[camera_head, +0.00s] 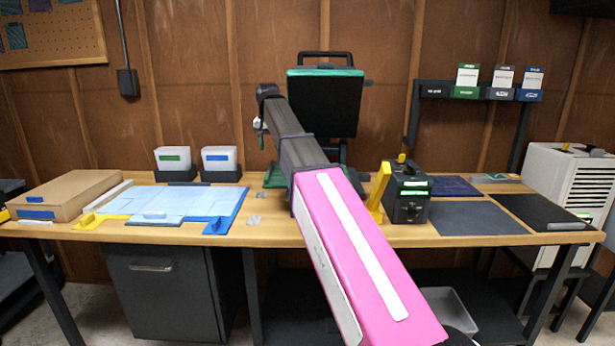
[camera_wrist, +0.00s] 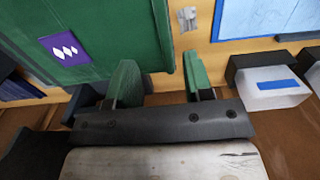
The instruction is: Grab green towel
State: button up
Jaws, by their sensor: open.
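In the wrist view a broad, flat green surface (camera_wrist: 95,35) fills the upper left, with a purple patch of white diamonds. It may be the green towel, but I cannot tell for sure. In the head view a small green part (camera_head: 275,176) shows on the table beside my pink and grey arm; the arm hides what lies behind it. The fingers overlap the lower edge of the green surface in the picture; contact cannot be told.
Left on the table are a blue mat (camera_head: 160,203), two white bins and a cardboard box (camera_head: 65,194). A black case with a teal top (camera_head: 325,100) stands behind my arm. A dark device (camera_head: 407,197) and dark mats (camera_head: 465,219) are at right. Small clear pieces (camera_head: 253,220) lie mid-table.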

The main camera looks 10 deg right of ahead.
aim_at(269, 169)
notch_tip(269, 169, down, 3)
jog(key=shift+s+d+f, duration=0.1)
jog(key=shift+s+f, duration=0.05)
jog(key=shift+f, duration=0.05)
jog(key=shift+a+f, duration=0.15)
jog(key=shift+f, duration=1.15)
jog(key=shift+a+f, duration=0.15)
jog(key=shift+f, duration=1.15)
grip_shut()
